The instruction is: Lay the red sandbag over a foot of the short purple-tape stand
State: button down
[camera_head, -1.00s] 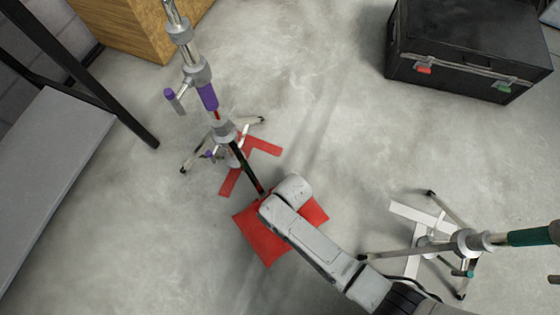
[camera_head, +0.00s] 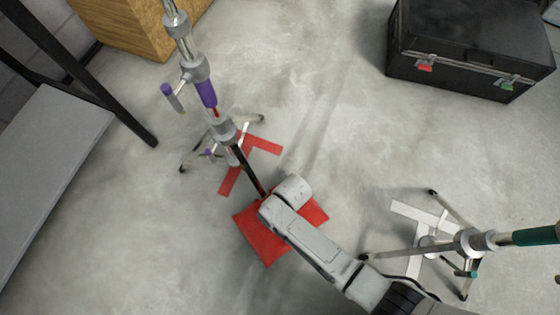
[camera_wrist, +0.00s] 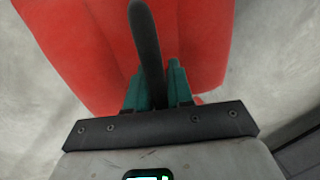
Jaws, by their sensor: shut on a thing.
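The red sandbag (camera_head: 263,238) is under my wrist in the head view, its middle covered by my arm. It also fills much of the wrist view (camera_wrist: 90,45). My gripper (camera_wrist: 156,78) has teal fingers shut on the bag's dark strap (camera_wrist: 146,35). The fingers are hidden in the head view. The purple-tape stand (camera_head: 207,94) is up and left of the bag, with its feet spread on the floor. A dark leg (camera_head: 246,168) runs from its base towards the bag's upper edge. I cannot tell whether they touch.
Red tape (camera_head: 262,144) marks the floor at that stand. A green-tape stand (camera_head: 525,237) with white floor tape (camera_head: 411,213) is at right. A black case (camera_head: 450,70) is at upper right, a wooden box (camera_head: 120,25) at upper left, a grey platform (camera_head: 55,155) at left. Upper-middle floor is clear.

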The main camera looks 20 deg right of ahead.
jog(key=shift+w+a+f, duration=0.1)
jog(key=shift+w, duration=0.1)
jog(key=c, duration=0.9)
grip_release()
jog(key=shift+s, duration=0.1)
jog(key=shift+s+d+f, duration=0.2)
jog(key=shift+f, duration=0.05)
jog(key=r+p, duration=0.2)
jog(key=r, duration=0.1)
jog(key=d+r+p, duration=0.1)
jog(key=r+p, duration=0.1)
jog(key=r, duration=0.2)
jog(key=w+r+p, duration=0.1)
jog(key=r+p, duration=0.1)
jog(key=r, duration=0.2)
jog(key=shift+d, duration=0.35)
